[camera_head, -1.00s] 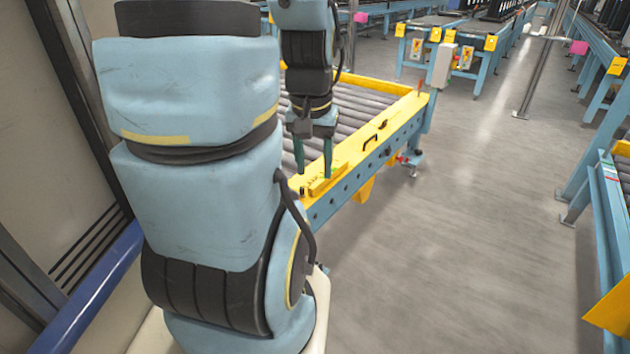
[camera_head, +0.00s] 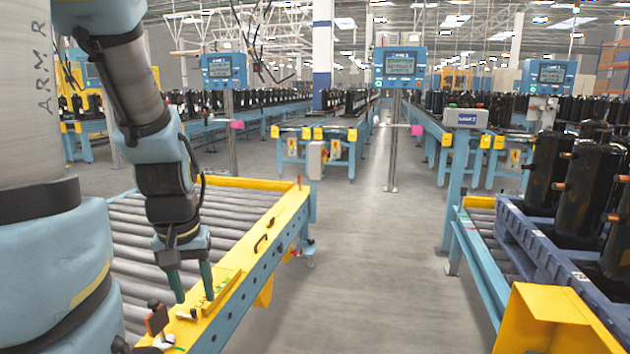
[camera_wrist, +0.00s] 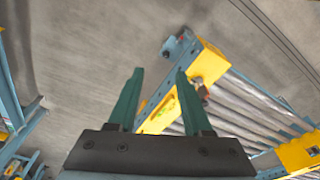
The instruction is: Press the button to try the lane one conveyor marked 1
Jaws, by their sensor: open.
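My gripper (camera_head: 192,285) is open and empty, pointing down over the yellow near-side rail (camera_head: 268,238) of the left roller conveyor. Its two green fingers also show in the wrist view (camera_wrist: 160,75), with floor and a yellow rail beyond them. A pale grey box (camera_head: 316,160) stands on a post at the far corner of this conveyor; its front face is turned away. A grey control box (camera_head: 467,118) on the right conveyor has a green and a red button and a label that seems to read LANE 2. No marking 1 is legible.
A low yellow block (camera_head: 222,290) and a small dark upright part (camera_head: 156,318) are on the rail near my fingers. A blue pallet (camera_head: 545,255) carries black compressors (camera_head: 585,180) at right. Screens (camera_head: 399,67) stand on posts behind.

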